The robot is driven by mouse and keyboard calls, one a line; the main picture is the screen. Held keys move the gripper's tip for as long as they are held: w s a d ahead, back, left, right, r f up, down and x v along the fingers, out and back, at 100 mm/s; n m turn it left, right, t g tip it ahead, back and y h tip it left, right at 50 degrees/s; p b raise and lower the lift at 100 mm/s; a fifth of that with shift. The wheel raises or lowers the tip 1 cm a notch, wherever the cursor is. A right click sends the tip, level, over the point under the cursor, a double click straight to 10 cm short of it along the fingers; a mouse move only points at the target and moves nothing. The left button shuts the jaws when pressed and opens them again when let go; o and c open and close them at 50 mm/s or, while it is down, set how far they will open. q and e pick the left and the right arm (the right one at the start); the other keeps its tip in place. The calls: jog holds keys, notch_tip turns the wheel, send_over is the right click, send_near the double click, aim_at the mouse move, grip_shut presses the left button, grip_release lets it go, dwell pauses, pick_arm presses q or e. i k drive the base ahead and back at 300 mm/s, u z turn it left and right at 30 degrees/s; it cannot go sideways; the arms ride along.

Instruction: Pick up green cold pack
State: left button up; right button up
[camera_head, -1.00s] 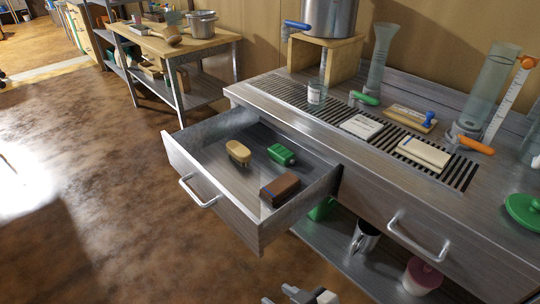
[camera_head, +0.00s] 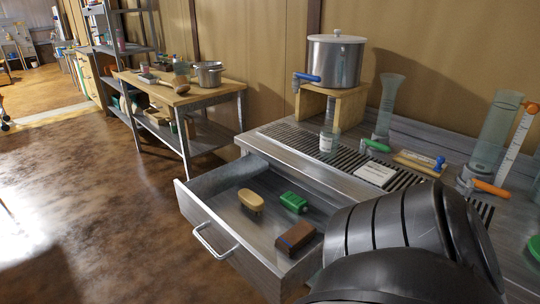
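A small green item, which looks like the green cold pack (camera_head: 293,202), lies in the open drawer (camera_head: 222,212) of the metal counter. It is near the drawer's back, between a tan brush-like block (camera_head: 250,201) on its left and a brown block (camera_head: 295,237) in front of it. Nothing touches the green item. Neither of my gripper's fingers shows in the head view. A large black link of my arm fills the lower right and hides the counter's front there.
The counter top holds a steel pot (camera_head: 334,62) on a wooden stand (camera_head: 350,104), a glass jar (camera_head: 329,132), tall clear cylinders and a white block (camera_head: 374,173). A wooden-topped table (camera_head: 180,91) stands at the back left. The brown floor left of the drawer is clear.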

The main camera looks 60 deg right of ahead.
aim_at(294, 201)
jog(key=i, duration=1.85)
jog(key=z, duration=2.05)
